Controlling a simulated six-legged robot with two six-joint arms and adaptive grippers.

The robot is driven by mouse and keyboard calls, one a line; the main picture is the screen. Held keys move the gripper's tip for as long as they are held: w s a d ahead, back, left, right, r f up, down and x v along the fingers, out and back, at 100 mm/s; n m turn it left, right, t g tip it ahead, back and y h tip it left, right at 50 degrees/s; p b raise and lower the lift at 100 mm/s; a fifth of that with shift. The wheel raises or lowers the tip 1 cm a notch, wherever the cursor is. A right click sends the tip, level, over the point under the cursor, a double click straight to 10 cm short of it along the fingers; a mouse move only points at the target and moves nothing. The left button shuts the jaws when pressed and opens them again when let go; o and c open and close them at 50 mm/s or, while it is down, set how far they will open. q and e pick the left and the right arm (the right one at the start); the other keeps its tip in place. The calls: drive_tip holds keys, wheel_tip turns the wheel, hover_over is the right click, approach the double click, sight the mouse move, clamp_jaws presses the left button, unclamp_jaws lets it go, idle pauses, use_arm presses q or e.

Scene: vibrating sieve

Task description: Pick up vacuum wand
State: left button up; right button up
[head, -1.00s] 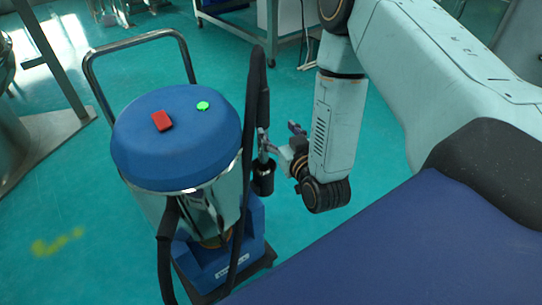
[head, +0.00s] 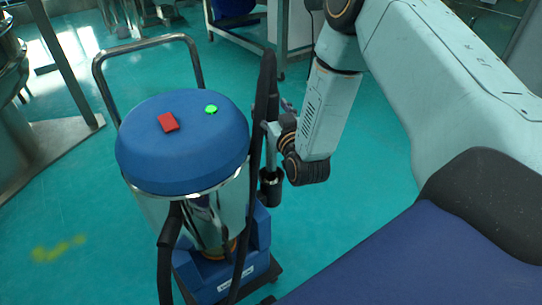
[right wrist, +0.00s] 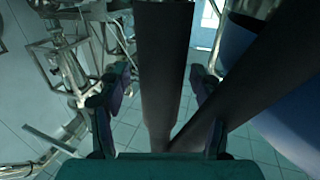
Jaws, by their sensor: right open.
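The vacuum wand (head: 270,152) stands upright at the right side of the blue-topped vacuum cleaner (head: 182,140). It has a metal tube with a black lower end, and the black hose runs close beside its upper part. My right gripper (head: 277,129) is at the wand's metal part, reaching in from the right. In the right wrist view, my right gripper (right wrist: 160,88) is open, with a finger on each side of a dark upright tube (right wrist: 165,60). Whether the fingers touch it, I cannot tell. My left gripper is not in view.
A dark hose (right wrist: 245,88) slants past the right finger in the wrist view, close to the vacuum's blue body. The vacuum has a metal push handle (head: 100,75) at its back left. The green floor (head: 365,225) right of it is clear.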

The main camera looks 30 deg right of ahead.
drive_tip(key=shift+a+r, duration=0.1)
drive_tip(key=shift+c, duration=0.5)
drive_tip(key=c, duration=1.2)
